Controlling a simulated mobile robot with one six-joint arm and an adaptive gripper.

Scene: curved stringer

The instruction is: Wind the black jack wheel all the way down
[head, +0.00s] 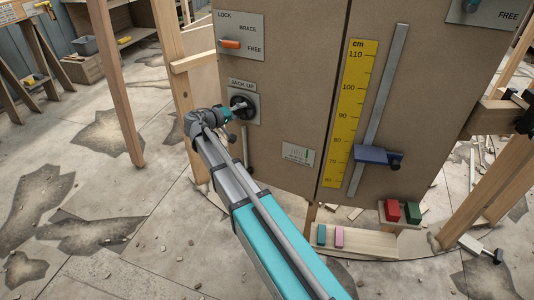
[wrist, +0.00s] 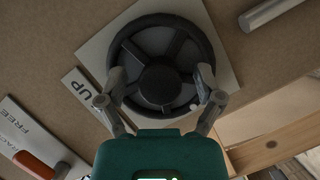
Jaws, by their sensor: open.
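The black jack wheel (wrist: 161,66) is a spoked wheel with a round hub on a pale square plate, filling the middle of the wrist view. In the head view the wheel (head: 242,106) sits below the JACK UP label (head: 242,84), partly hidden by my arm. My gripper (wrist: 158,82) is open, with its two fingers at the left and right of the wheel, overlapping its lower rim in the picture. I cannot tell whether the fingertips touch the rim. In the head view my gripper (head: 236,110) reaches the wheel from the left front.
A LOCK/BRACE/FREE plate with an orange lever (head: 230,44) is above the wheel. A yellow cm scale (head: 350,110) and a metal bar with a blue slider (head: 372,155) are to the right. Wooden posts (head: 178,80) stand left of the panel. Coloured blocks (head: 392,211) rest low at right.

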